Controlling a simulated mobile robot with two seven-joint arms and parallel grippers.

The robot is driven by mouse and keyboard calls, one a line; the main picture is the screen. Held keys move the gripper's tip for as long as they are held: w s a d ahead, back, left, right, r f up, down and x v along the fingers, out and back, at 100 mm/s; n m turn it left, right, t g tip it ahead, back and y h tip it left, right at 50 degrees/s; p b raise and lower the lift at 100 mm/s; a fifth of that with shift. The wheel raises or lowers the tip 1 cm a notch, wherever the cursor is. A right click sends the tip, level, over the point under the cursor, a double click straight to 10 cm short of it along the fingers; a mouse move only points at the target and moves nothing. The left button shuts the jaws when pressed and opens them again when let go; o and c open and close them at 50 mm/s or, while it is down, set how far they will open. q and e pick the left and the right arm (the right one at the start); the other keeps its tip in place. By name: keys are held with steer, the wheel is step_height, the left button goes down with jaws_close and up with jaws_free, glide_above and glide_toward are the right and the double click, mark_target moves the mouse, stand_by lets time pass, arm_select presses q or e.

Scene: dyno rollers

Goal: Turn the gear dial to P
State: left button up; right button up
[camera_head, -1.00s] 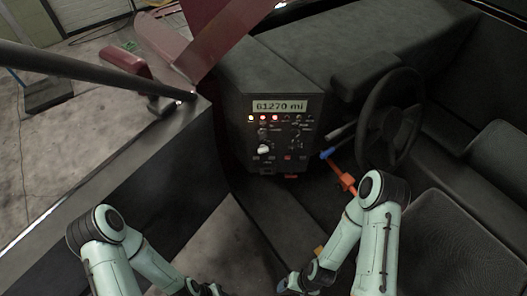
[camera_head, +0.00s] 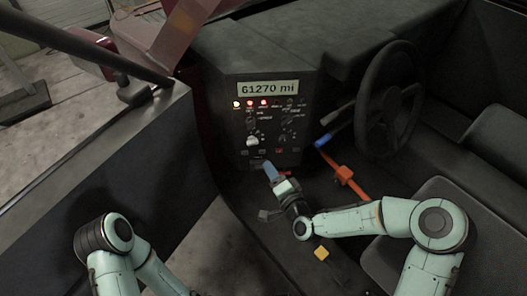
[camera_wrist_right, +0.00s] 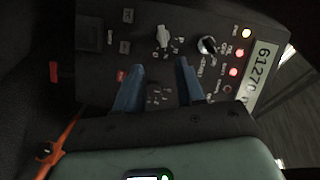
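The black dashboard panel (camera_head: 247,166) carries several controls. A white knob (camera_head: 252,141) sits at its lower left and also shows near the top of the right wrist view (camera_wrist_right: 163,38). A dark knob with a pale edge (camera_wrist_right: 207,45) is nearer the display. My left gripper is out of frame.
A mileage display (camera_head: 268,88) and a row of lights (camera_head: 250,104) sit above the knobs. A dark side wall (camera_head: 120,170) stands at left.

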mark_target(252, 141)
steer(key=x, duration=1.3)
steer(key=shift+w+r, duration=0.2)
steer(key=shift+r, duration=0.05)
steer(key=shift+a, duration=0.1)
jaws_close()
